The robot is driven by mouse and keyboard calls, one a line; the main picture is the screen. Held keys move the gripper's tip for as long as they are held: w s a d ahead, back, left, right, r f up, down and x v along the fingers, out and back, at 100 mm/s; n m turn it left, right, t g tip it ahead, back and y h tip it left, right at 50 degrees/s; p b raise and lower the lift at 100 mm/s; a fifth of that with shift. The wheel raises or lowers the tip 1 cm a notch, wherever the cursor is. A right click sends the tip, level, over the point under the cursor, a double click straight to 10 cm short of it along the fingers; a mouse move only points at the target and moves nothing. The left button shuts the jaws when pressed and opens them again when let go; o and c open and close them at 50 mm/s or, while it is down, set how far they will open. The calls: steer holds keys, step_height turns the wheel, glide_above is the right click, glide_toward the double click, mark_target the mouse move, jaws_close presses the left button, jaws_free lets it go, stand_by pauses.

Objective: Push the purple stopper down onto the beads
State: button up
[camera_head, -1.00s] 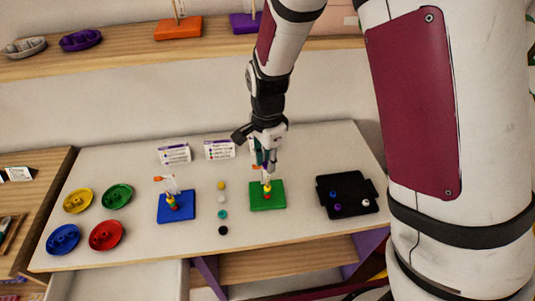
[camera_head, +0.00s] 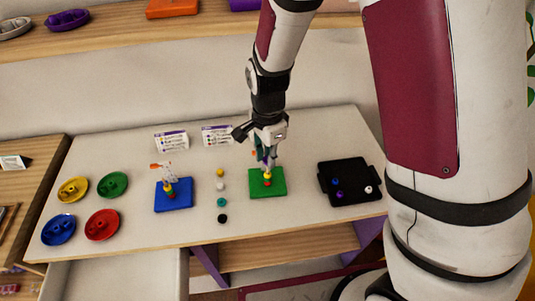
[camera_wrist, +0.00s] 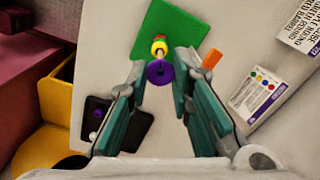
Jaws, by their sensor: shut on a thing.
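The purple stopper (camera_wrist: 160,72) sits between the two teal fingers of my gripper (camera_wrist: 160,76), which is shut on it. In the wrist view it is over the rod of the green board (camera_wrist: 185,28), close to the stacked beads (camera_wrist: 159,44), where yellow, red and green show. Whether it touches the top bead is hard to tell. The beads (camera_head: 267,178) show just below the fingertips.
A blue board (camera_head: 180,202) with beads stands to the left, with a row of loose beads (camera_head: 221,188) between. A black tray (camera_head: 360,192) is at right. Coloured dishes (camera_head: 102,224) are at far left. Two cards (camera_head: 217,135) stand behind. An orange piece (camera_wrist: 212,58) is beside the right finger.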

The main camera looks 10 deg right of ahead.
steer(key=shift+f, duration=1.4)
stand_by(1.0)
steer(key=shift+f+b, duration=0.3)
steer(key=shift+f, duration=0.4)
steer(key=shift+f, duration=0.2)
steer(key=o, duration=0.8)
steer(key=shift+r, duration=0.1)
step_height(320, 180, up, 12)
stand_by(0.4)
